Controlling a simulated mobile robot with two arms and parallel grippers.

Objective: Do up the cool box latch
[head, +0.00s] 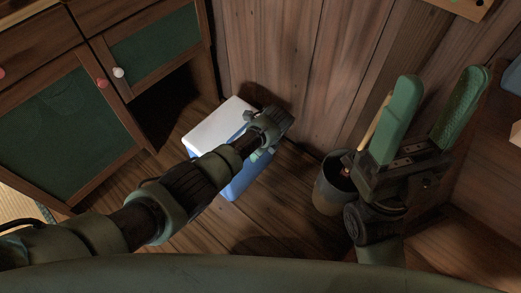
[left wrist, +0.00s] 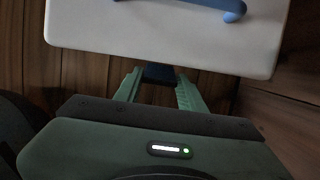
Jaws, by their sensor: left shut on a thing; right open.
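The cool box has a white lid (head: 217,126) and a blue body (head: 238,183), and stands on the floor by the wooden wall. In the left wrist view the lid (left wrist: 165,42) fills the top, with a blue handle (left wrist: 205,5) on it. My left gripper (left wrist: 158,84) is at the lid's edge, its green fingers shut on the dark blue latch (left wrist: 158,74). The lower part of the latch is hard to make out. In the head view my left wrist covers part of the box. My right gripper (head: 440,85) is open and empty, raised at the right.
A dark bucket (head: 327,190) with things in it stands right of the cool box, close to my right arm. A wooden cabinet (head: 140,135) with green panels stands at the left. The wooden wall (head: 285,60) is close behind. Some floor (head: 285,215) is bare before the box.

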